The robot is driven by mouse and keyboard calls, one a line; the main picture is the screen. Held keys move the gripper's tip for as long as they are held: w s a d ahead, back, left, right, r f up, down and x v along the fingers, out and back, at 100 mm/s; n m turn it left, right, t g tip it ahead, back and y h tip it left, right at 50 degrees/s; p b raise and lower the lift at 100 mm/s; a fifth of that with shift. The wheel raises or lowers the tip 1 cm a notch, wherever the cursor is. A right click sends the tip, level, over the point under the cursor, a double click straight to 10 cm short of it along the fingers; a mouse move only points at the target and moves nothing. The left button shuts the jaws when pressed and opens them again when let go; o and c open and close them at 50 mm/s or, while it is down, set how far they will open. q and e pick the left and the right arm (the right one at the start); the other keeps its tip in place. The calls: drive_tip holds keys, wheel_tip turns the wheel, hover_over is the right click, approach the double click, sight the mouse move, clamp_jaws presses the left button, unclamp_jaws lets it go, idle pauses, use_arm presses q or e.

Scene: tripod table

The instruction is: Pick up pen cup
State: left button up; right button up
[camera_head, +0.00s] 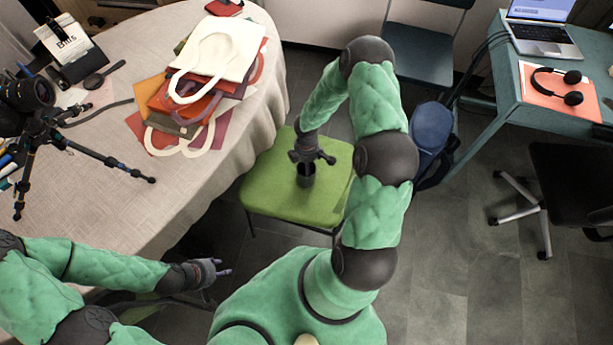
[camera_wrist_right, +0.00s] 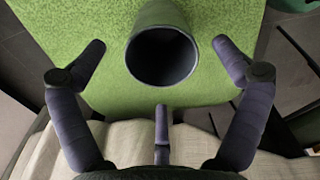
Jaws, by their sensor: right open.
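The pen cup (camera_head: 306,176) is a dark grey cup standing on the green chair seat (camera_head: 270,186). In the right wrist view the cup (camera_wrist_right: 163,52) shows its round opening, and its inside looks dark and empty. My right gripper (camera_head: 313,157) is just above and beside the cup in the head view. In the right wrist view my right gripper (camera_wrist_right: 160,48) is open, with one finger to each side of the cup and a third below it in the picture, all apart from it. My left gripper (camera_head: 222,268) is empty and open, low beside the table.
The cloth-covered table (camera_head: 180,200) at left holds a pile of tote bags (camera_head: 215,50) and a black tripod (camera_head: 60,145) with a camera. A blue backpack (camera_head: 432,130) stands right of the chair. A desk (camera_head: 500,95) with a laptop (camera_head: 540,35) and headphones (camera_head: 560,85) is at right.

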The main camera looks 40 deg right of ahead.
wheel_tip(320, 180, down, 5)
drive_tip(key=shift+s+r+b, duration=0.1)
drive_tip(key=shift+r+b, duration=0.1)
drive_tip(key=shift+b, duration=0.9)
drive_tip(key=shift+r, duration=0.1)
drive_tip(key=c, duration=1.3)
drive_tip(key=shift+c, duration=0.2)
